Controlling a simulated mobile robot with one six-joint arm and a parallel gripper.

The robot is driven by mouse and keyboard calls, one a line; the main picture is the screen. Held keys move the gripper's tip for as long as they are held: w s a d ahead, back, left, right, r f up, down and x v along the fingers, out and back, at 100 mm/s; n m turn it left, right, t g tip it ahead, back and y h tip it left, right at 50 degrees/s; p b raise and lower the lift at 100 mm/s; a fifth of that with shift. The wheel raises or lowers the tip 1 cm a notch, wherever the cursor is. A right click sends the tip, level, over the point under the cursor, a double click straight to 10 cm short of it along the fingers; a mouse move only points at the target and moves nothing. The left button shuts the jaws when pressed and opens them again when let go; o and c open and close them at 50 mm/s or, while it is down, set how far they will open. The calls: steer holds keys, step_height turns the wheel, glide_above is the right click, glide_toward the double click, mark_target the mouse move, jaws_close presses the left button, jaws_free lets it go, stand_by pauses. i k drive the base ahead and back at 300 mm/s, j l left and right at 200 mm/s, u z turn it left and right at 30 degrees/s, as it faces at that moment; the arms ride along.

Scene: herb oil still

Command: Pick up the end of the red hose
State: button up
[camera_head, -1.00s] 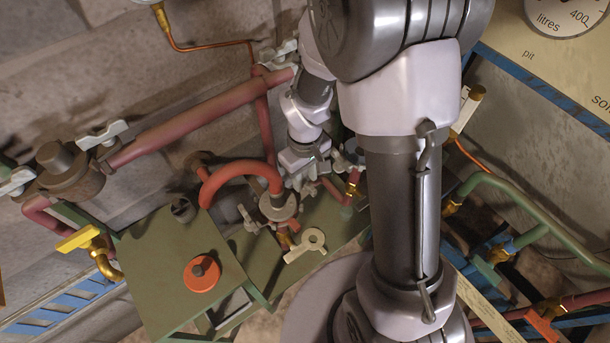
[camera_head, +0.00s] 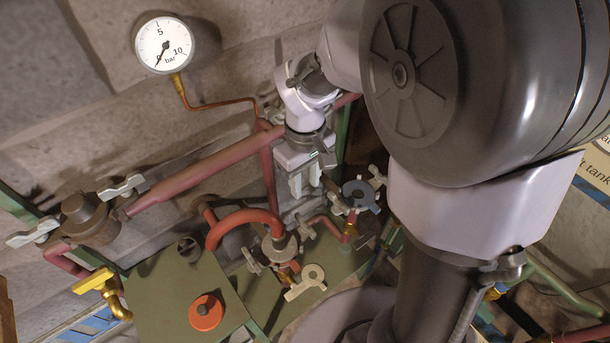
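The red hose (camera_head: 243,217) arches over the green bench. Its left end rises from a fitting near the wall. Its right end bends down to a grey flanged collar (camera_head: 285,249) with lever clamps. I cannot tell whether that end is seated on a fitting beneath. My gripper (camera_head: 305,190) points down above and slightly right of the collar, apart from the hose. Its two pale fingers show a narrow gap with nothing visible between them.
The green bench (camera_head: 165,290) carries an orange round knob (camera_head: 206,312) and a loose-looking beige ring-ended piece (camera_head: 308,283). A grey ring-shaped part (camera_head: 360,195) stands right of my gripper. A red pipe (camera_head: 205,165) runs behind. A pressure gauge (camera_head: 164,45) hangs upper left.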

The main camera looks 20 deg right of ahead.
mark_target(282, 250)
steer(key=z, duration=0.75)
steer(key=l+u, duration=0.1)
steer(key=u, duration=0.4)
steer(key=i+l+u, duration=0.1)
steer(key=u, duration=0.4)
steer(key=l+u, duration=0.25)
steer(key=u, duration=0.25)
steer(key=l+u, duration=0.15)
steer(key=u, duration=0.35)
steer(key=l+u, duration=0.15)
steer(key=u, duration=0.35)
